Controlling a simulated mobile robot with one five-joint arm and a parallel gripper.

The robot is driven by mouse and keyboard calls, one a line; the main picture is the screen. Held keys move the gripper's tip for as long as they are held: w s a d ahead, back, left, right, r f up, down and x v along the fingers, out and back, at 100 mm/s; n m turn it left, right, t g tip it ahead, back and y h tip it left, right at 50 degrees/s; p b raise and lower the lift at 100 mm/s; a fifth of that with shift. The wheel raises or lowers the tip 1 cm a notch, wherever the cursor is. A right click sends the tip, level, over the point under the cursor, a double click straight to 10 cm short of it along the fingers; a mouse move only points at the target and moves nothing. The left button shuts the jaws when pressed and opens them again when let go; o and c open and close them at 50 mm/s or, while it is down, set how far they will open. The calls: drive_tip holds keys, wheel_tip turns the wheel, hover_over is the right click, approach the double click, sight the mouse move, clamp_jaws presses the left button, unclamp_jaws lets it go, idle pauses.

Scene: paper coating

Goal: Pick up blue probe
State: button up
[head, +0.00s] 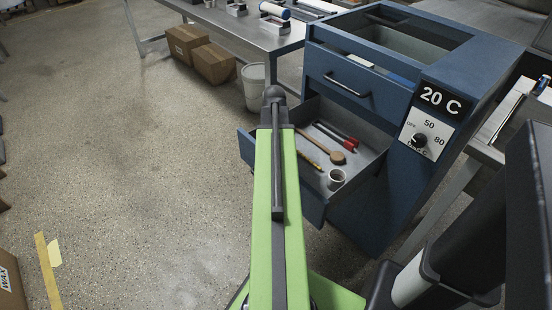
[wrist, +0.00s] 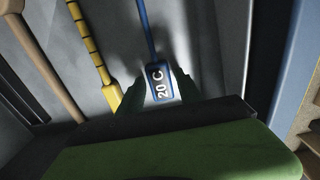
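In the head view my green arm covers my gripper and the probe.
The blue cabinet's lower drawer (head: 313,208) is pulled out. It holds a wooden-handled tool (head: 330,149), a red tool (head: 340,138), a yellow banded stick (head: 308,160) and a cup (head: 336,178). The stick (wrist: 92,48) lies left of the probe in the wrist view. A blue drawer wall (wrist: 296,62) stands right.

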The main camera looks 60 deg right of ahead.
clamp_jaws()
drive_tip(key=shift+r, duration=0.1)
drive_tip(key=shift+r+p, duration=0.3)
drive_tip(key=shift+p, duration=0.1)
drive_tip(key=r+p, duration=0.2)
drive_tip(key=s+r+p, duration=0.1)
drive_tip(key=r+p, duration=0.1)
drive_tip(key=shift+s+d+r+p, duration=0.1)
drive_tip(key=shift+d+r+p, duration=0.1)
drive_tip(key=shift+r+p, duration=0.15)
drive_tip(key=s+d+r+p, duration=0.3)
drive_tip(key=s+r+p, duration=0.2)
drive_tip(key=s, duration=0.4)
drive_tip(key=shift+s+d+r+p, duration=0.3)
drive_tip(key=shift+s+r+p, duration=0.05)
drive_tip(key=shift+s, duration=0.05)
